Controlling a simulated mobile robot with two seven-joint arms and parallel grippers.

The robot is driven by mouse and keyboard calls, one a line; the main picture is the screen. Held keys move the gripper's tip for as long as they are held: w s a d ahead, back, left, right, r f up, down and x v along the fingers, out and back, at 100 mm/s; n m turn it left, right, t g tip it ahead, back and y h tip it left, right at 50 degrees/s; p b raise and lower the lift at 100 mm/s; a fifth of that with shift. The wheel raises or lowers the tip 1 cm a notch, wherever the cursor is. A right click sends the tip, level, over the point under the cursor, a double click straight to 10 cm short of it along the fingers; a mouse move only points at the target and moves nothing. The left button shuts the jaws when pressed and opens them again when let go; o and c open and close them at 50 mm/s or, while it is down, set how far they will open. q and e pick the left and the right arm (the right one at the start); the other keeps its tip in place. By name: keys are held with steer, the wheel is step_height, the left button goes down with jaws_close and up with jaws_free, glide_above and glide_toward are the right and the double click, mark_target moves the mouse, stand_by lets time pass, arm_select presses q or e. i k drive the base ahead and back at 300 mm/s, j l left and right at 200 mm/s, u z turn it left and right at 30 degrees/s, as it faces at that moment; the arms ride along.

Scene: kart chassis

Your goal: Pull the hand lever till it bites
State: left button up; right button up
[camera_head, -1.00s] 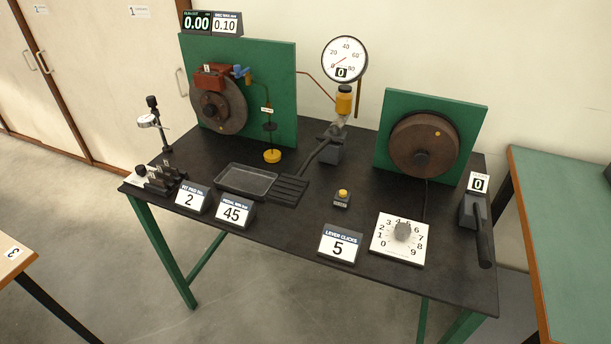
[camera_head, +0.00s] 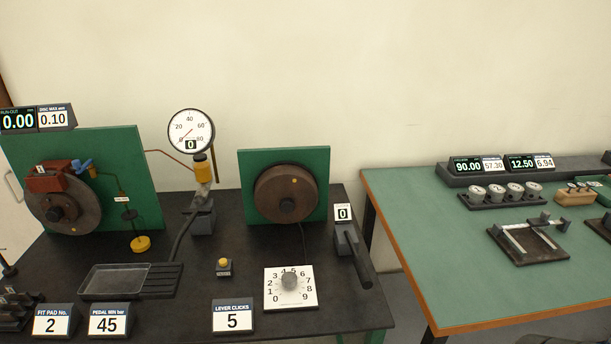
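The hand lever (camera_head: 361,270) is at the right edge of the black bench. Its dark handle slopes down toward the front from a grey bracket (camera_head: 344,238). A small card (camera_head: 343,212) above the bracket reads 0. The brown drum (camera_head: 287,194) is mounted on a green board (camera_head: 324,163) behind, with a thin cable running down from it. The "LEVER CLICKS" card (camera_head: 233,317) reads 5. A white dial plate (camera_head: 306,298) marked 0 to 9 has a grey knob (camera_head: 290,281). Neither of my grippers is in view.
The black bench also carries a pressure gauge (camera_head: 191,132), a pedal (camera_head: 160,279), a tray (camera_head: 113,281), a yellow button (camera_head: 223,263) and a brown disc (camera_head: 65,208). A green-topped table (camera_head: 430,240) stands to the right, with a gap between it and the bench.

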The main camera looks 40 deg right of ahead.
mark_target(365, 280)
steer(key=z, duration=1.55)
